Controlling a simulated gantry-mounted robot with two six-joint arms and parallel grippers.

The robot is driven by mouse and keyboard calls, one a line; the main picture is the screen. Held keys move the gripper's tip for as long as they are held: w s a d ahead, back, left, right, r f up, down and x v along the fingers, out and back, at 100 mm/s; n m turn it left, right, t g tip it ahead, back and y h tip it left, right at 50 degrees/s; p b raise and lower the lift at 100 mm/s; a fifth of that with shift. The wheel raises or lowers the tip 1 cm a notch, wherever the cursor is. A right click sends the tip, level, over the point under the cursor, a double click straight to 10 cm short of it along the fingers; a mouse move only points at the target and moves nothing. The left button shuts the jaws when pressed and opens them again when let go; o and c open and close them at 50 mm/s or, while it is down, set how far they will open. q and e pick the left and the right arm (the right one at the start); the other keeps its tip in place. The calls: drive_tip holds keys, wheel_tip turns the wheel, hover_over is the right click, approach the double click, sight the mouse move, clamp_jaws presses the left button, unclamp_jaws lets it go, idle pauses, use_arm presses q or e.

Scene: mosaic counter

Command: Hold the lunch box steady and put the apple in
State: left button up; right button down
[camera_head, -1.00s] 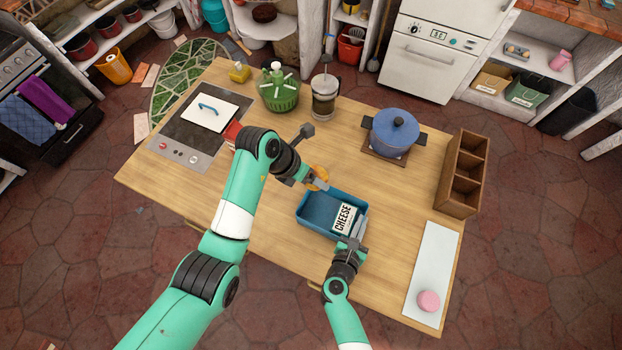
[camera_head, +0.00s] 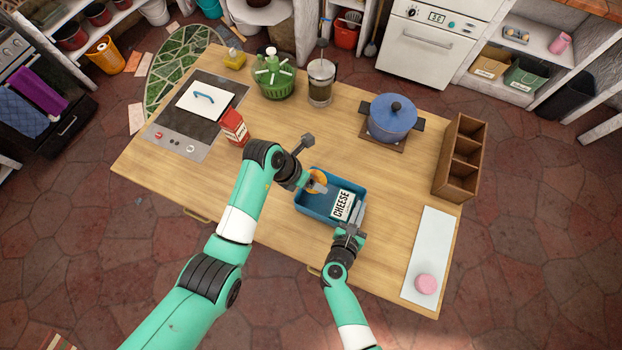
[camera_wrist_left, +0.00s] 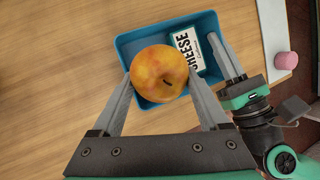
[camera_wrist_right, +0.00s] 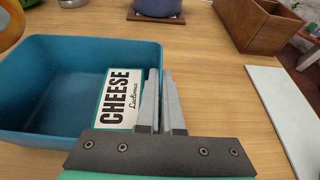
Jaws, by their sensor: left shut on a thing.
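The blue lunch box (camera_head: 316,213) stands on the wooden counter with a CHEESE pack (camera_head: 342,204) inside at its right. The apple (camera_wrist_left: 159,74) is yellow-orange; my left gripper (camera_head: 315,185) is shut on it, a finger at either side. In the left wrist view the apple overlaps the box's left part; its exact height above the floor of the box is hard to tell. My right gripper (camera_head: 358,212) is at the box's right wall, its fingers (camera_wrist_right: 161,100) close together along that wall beside the cheese pack, shut on it.
A blue pot (camera_head: 393,118) and a brown compartment box (camera_head: 474,170) stand behind and right. A white board (camera_head: 430,250) with a pink round thing (camera_head: 426,284) lies at right. A red-and-white carton (camera_head: 233,128) stands left of my left gripper. The counter's front left is clear.

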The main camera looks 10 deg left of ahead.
use_arm(q)
drive_tip(key=shift+f, duration=2.45)
drive_tip(key=shift+a+f, duration=0.1)
drive_tip(key=shift+f, duration=0.6)
use_arm(e)
drive_tip(key=shift+d, duration=0.1)
use_arm(q)
drive_tip(key=o, duration=1.4)
use_arm(e)
drive_tip(key=shift+w, duration=0.1)
drive_tip(key=shift+d+f, duration=0.1)
drive_tip(key=shift+f, duration=0.05)
use_arm(q)
drive_tip(key=v, duration=1.2)
drive_tip(key=shift+w+d+r, duration=0.15)
drive_tip(key=shift+d+r, duration=0.1)
drive_tip(key=shift+r, duration=0.1)
use_arm(e)
drive_tip(key=shift+a, duration=0.2)
